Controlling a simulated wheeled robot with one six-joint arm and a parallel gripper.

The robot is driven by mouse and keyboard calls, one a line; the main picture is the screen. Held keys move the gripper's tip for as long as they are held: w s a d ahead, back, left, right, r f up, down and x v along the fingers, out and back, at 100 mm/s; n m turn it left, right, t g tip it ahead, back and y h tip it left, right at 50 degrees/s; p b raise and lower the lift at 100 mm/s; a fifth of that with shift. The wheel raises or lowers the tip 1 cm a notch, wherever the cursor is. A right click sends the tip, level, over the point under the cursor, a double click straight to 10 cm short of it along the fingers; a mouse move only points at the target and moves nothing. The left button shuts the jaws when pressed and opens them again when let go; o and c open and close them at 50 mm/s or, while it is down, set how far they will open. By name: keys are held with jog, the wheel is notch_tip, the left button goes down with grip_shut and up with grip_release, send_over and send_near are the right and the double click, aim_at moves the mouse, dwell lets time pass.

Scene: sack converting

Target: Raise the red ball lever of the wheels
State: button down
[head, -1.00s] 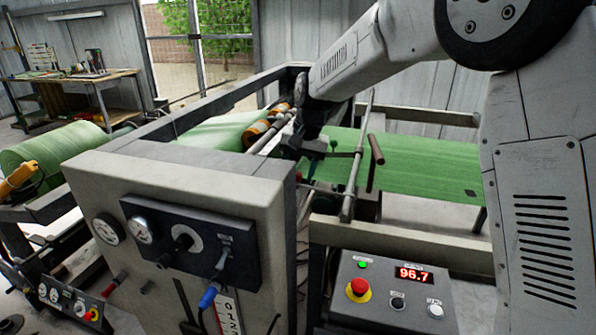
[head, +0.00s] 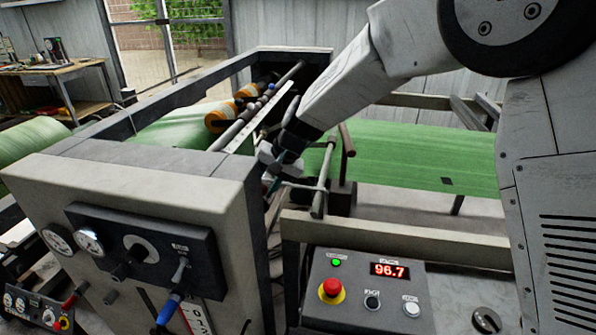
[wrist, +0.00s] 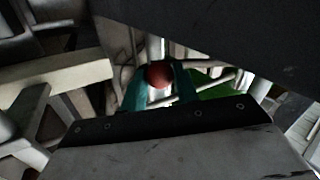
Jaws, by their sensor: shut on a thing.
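The red ball (wrist: 159,75) of the lever shows in the middle of the wrist view, between the two teal fingers of my gripper (wrist: 154,88). The fingers are shut on it. In the head view my gripper (head: 273,184) is low beside the inner side of the grey machine cabinet, and the ball is hidden there. The orange-rimmed wheels (head: 222,116) sit on a roller shaft behind the cabinet, by the green web. Most of the lever's shaft is hidden.
A metal bar with a brown handle (head: 347,138) stands just right of my gripper. The grey cabinet (head: 110,177) is close on the left. A control box (head: 365,292) with a red stop button and a 96.7 display is in front. Green web (head: 420,155) runs right.

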jog(key=shift+s+a+f, duration=0.1)
jog(key=shift+a+f, duration=0.05)
jog(key=shift+f, duration=0.6)
jog(key=shift+a+f, duration=0.1)
jog(key=shift+f, duration=0.3)
jog(key=c, duration=1.1)
grip_release()
jog(key=shift+o, duration=0.2)
jog(key=shift+r, duration=0.1)
jog(key=shift+r, duration=0.15)
jog(key=v, duration=0.7)
jog(key=shift+d+r, duration=0.15)
jog(key=shift+d, duration=0.1)
